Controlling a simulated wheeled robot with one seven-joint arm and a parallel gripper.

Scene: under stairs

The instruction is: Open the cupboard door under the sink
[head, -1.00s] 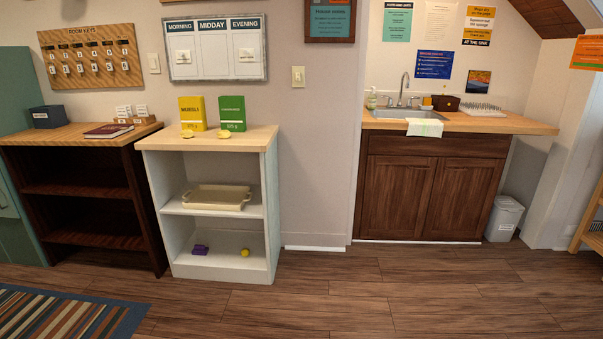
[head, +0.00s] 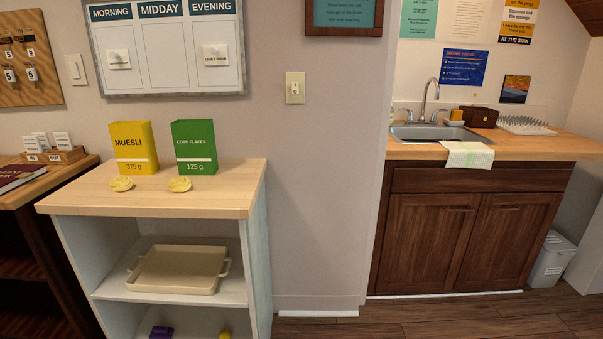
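The sink cupboard (head: 390,232) stands at the right of the head view, dark brown wood under a light wooden worktop. It has two doors side by side, a left door (head: 425,242) and a right door (head: 507,242); both are shut. The steel sink (head: 430,132) with its tap (head: 430,98) is set in the worktop above. A pale checked cloth (head: 468,155) hangs over the front edge, above the doors. My gripper is not in view.
A white shelf unit (head: 259,270) with cereal boxes on top and a tray (head: 178,270) inside stands to the left, nearer me. A grey bin (head: 551,262) stands right of the cupboard. The wooden floor (head: 440,315) before the cupboard looks clear.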

